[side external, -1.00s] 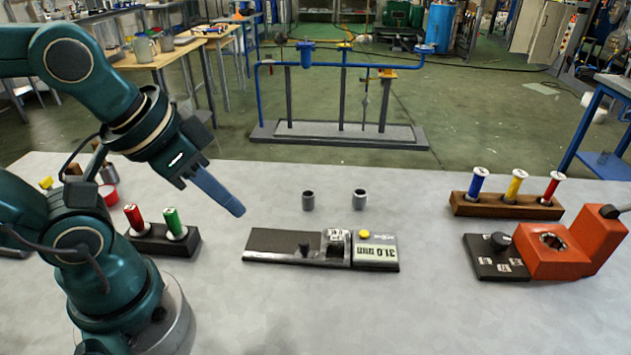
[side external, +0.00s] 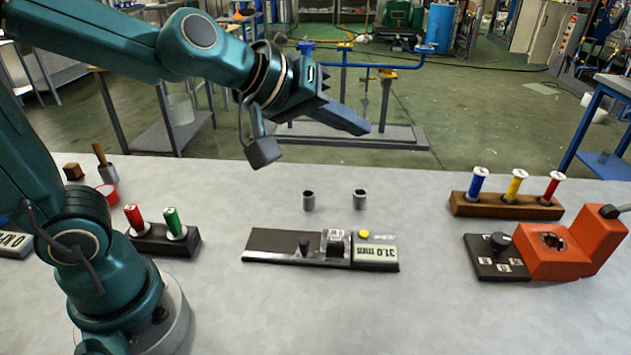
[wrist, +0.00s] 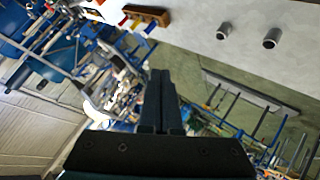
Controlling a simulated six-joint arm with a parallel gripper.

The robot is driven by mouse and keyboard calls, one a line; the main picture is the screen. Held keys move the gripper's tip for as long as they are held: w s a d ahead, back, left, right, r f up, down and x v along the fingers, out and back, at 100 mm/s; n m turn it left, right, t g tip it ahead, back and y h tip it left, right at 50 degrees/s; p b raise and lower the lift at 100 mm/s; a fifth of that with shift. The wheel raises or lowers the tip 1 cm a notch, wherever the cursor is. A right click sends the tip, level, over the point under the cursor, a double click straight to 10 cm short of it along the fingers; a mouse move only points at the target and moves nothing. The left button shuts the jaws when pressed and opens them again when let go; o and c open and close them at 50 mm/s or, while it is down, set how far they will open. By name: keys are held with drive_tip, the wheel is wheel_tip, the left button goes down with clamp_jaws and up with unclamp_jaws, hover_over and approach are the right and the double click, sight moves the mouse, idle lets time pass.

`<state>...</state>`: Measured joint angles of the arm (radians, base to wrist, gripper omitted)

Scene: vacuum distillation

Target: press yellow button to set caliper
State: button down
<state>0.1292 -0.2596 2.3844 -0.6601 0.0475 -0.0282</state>
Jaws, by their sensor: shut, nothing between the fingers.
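The caliper (side external: 300,247) lies flat on the grey table in the side view, a dark bar with a display at its right end reading 31.0 mm. The yellow button (side external: 364,234) sits on top of that display block, clear of anything. My gripper (side external: 364,130) is shut and empty, well above and behind the caliper, pointing right and slightly down. In the wrist view its closed fingers (wrist: 160,76) point out past the table; neither caliper nor button shows there.
Two small grey cylinders (side external: 308,200) (side external: 360,199) stand behind the caliper. A wooden rack (side external: 506,207) with blue, yellow and red pieces and an orange device (side external: 560,250) are at right. A dark rack (side external: 165,241) with red and green pieces is at left. The front table is clear.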

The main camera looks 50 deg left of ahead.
sight(364, 234)
drive_tip(key=w+f+n+g+y, duration=0.1)
drive_tip(key=w+f+n, duration=0.1)
drive_tip(key=f, duration=0.7)
drive_tip(key=shift+w+d+g, duration=0.4)
drive_tip(key=shift+w+d, duration=0.05)
drive_tip(key=shift+w, duration=0.25)
drive_tip(key=shift+f, duration=4.4)
drive_tip(key=shift+f, duration=0.1)
drive_tip(key=shift+f, duration=0.3)
